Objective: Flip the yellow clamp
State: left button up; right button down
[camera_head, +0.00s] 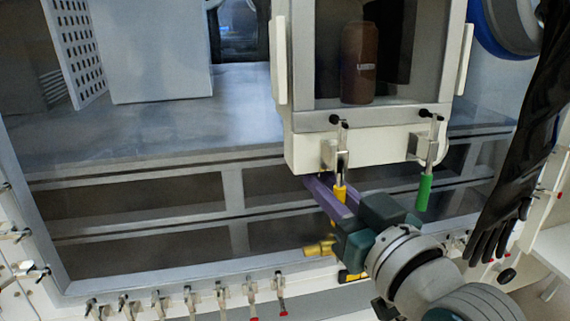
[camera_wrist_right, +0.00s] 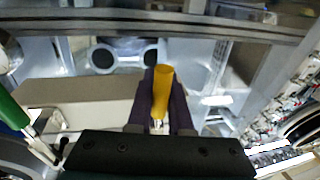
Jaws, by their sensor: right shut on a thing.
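The yellow clamp (camera_head: 340,191) hangs handle-down from the front of the cream box below its window. Its metal bracket is fixed beside the box's lower edge. My right gripper (camera_head: 328,193) has purple fingers at the yellow handle and is shut on it. In the right wrist view the yellow handle (camera_wrist_right: 162,92) stands between the two purple fingers (camera_wrist_right: 160,100). The near finger hides part of the handle in the head view. My left gripper is in neither view.
A green-handled clamp (camera_head: 424,190) hangs just right of the yellow one. A brown bottle (camera_head: 358,62) stands behind the box's window. A black glove (camera_head: 510,185) hangs at the right. Several red-tipped clamps (camera_head: 250,290) line the front edge.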

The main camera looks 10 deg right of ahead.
dwell(0.6)
jog(key=shift+s+r+p, duration=0.1)
jog(key=shift+r+p, duration=0.05)
jog(key=shift+p, duration=0.5)
jog(key=g+p, duration=0.1)
jog(key=p, duration=0.2)
jog(key=s+g+p, duration=0.1)
jog(key=g+p, duration=0.1)
jog(key=p, duration=0.1)
jog(key=g+p, duration=0.1)
jog(key=p, duration=0.3)
jog(key=shift+s+r+m+h, duration=0.15)
jog(key=shift+s+m+h, duration=0.15)
jog(key=shift+m+h, duration=0.1)
jog(key=g+p, duration=0.2)
jog(key=s+g+p, duration=0.1)
jog(key=p, duration=0.1)
jog(key=s+g+p, duration=0.1)
jog(key=g+p, duration=0.1)
jog(key=p, duration=0.1)
jog(key=shift+d+m+g, duration=0.1)
jog(key=shift+m+g, duration=0.2)
jog(key=g, duration=0.2)
jog(key=s+g, duration=0.1)
jog(key=g, duration=0.1)
jog(key=s+g+p, duration=0.1)
jog(key=g, duration=0.1)
jog(key=shift+s+r+m+h, duration=0.2)
jog(key=shift+m+h, duration=0.1)
jog(key=shift+h, duration=0.1)
